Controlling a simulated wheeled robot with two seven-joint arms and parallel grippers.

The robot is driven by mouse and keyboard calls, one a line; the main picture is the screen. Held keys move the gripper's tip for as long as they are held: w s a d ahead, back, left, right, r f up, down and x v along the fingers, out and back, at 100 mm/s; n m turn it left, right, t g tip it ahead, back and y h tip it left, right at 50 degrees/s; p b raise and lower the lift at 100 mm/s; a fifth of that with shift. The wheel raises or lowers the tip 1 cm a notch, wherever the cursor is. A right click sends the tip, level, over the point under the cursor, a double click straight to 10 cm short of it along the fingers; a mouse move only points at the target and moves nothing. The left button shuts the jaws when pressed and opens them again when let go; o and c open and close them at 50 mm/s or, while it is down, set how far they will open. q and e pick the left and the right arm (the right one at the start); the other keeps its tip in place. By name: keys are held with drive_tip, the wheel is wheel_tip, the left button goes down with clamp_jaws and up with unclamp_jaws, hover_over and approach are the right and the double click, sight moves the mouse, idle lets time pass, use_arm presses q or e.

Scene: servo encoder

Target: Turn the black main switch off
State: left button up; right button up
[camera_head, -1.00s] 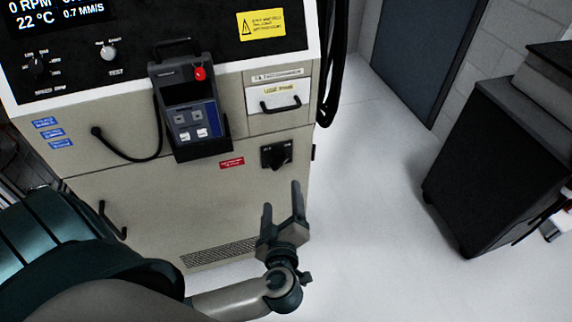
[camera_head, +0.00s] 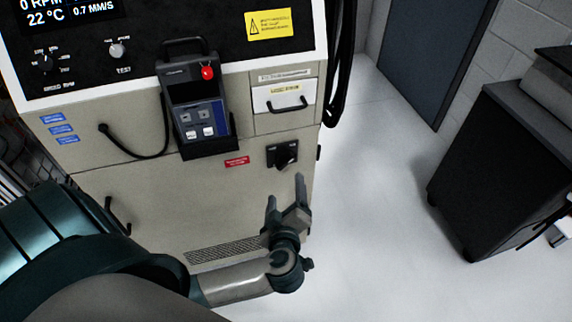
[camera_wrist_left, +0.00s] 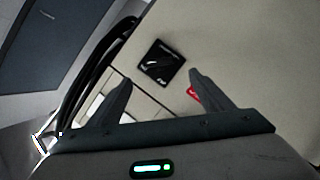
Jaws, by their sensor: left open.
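The black main switch (camera_head: 283,155) is on the right part of the beige cabinet front, below the white drawer. Its handle looks slanted. It also shows in the left wrist view (camera_wrist_left: 160,66), beyond the fingers and between their directions. My left gripper (camera_head: 285,186) is open and empty, with its fingers pointing up toward the switch. It is just below the switch in the head view and apart from it. The left wrist view shows both fingers (camera_wrist_left: 158,87) spread apart. My right gripper is not in view.
A handheld control pendant (camera_head: 195,110) with a red button hangs on the cabinet front (camera_head: 150,200). The drawer (camera_head: 285,97) has a black handle. Black cables hang at the cabinet's right edge. A dark cabinet (camera_head: 480,170) stands at the right, with clear floor (camera_head: 370,220) between.

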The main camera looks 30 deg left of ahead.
sight(286, 164)
use_arm(q)
drive_tip(key=p+x, duration=0.1)
drive_tip(key=x, duration=1)
drive_tip(key=shift+w+a, duration=0.25)
drive_tip(key=shift+x, duration=0.75)
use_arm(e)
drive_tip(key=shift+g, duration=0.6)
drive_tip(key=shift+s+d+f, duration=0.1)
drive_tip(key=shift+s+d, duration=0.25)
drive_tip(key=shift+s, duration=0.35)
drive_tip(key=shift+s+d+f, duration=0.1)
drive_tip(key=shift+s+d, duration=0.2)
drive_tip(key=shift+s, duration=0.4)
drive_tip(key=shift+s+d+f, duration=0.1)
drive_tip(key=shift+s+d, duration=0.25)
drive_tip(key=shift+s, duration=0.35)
use_arm(q)
drive_tip(key=c, duration=1)
